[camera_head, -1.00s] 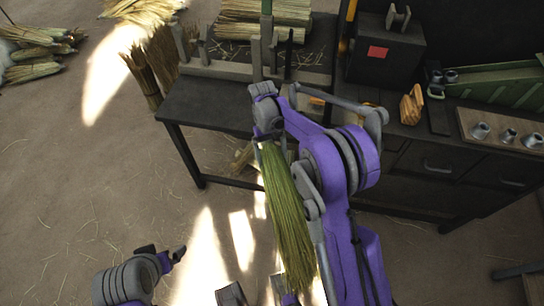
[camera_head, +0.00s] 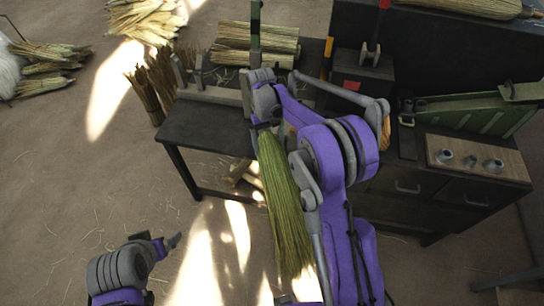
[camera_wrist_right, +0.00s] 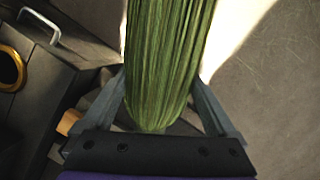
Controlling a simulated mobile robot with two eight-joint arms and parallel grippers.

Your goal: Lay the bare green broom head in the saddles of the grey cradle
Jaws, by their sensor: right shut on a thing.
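The bare green broom head (camera_head: 283,205) hangs bristles down from my right gripper (camera_head: 262,118), beside the front edge of the dark table. In the right wrist view the broom head (camera_wrist_right: 168,60) lies between the two fingers of my right gripper (camera_wrist_right: 165,108), which is shut on it. The grey cradle (camera_head: 215,95) sits on the table behind and left of the gripper, with upright posts at its left end. My arm hides its right part. My left gripper (camera_head: 168,241) is low at the left, away from the cradle; its jaw gap is unclear.
The dark table (camera_head: 205,128) has a clear front left corner. Bundles of straw (camera_head: 255,38) lie behind the cradle, and more stand by the table's left side. A dark cabinet on the right carries a green trough (camera_head: 465,115) and a board with metal cups (camera_head: 490,172).

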